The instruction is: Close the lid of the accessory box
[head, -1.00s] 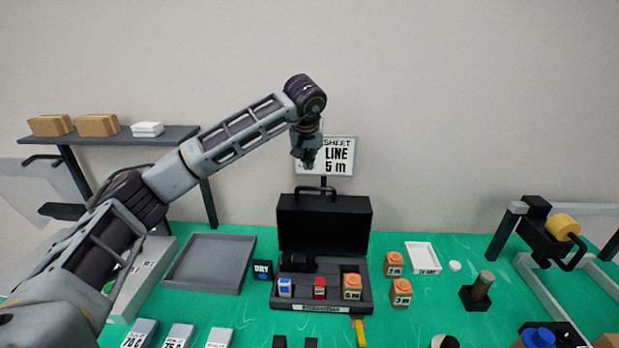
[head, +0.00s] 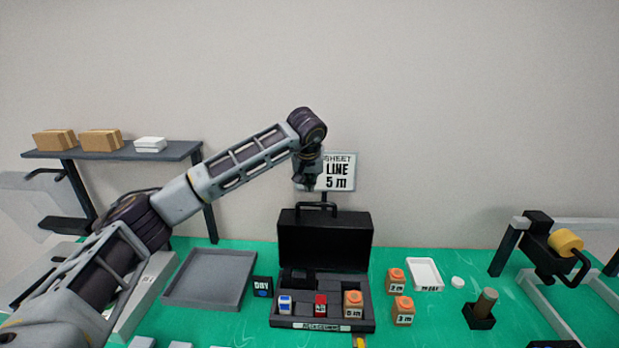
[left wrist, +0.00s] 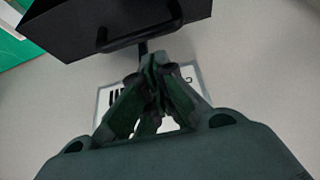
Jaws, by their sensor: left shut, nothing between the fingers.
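The accessory box (head: 320,324) stands open on the green table, its black lid (head: 325,243) upright at the back with a handle (head: 316,206) on its top edge. In its compartments are a blue-and-white item (head: 285,304), a red item (head: 320,305) and an orange block (head: 353,304). My left gripper (head: 308,187) is shut and empty, just above the lid's handle in the head view. In the left wrist view my shut fingertips (left wrist: 153,62) point toward the lid (left wrist: 110,20) and handle; contact cannot be told. My right gripper is not in view.
A sign (head: 341,172) stands behind the box. A grey tray (head: 208,279) lies to the left and a white tray (head: 425,273) to the right. Orange blocks (head: 396,281) sit beside the box. A shelf (head: 120,154) with boxes stands at the back left.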

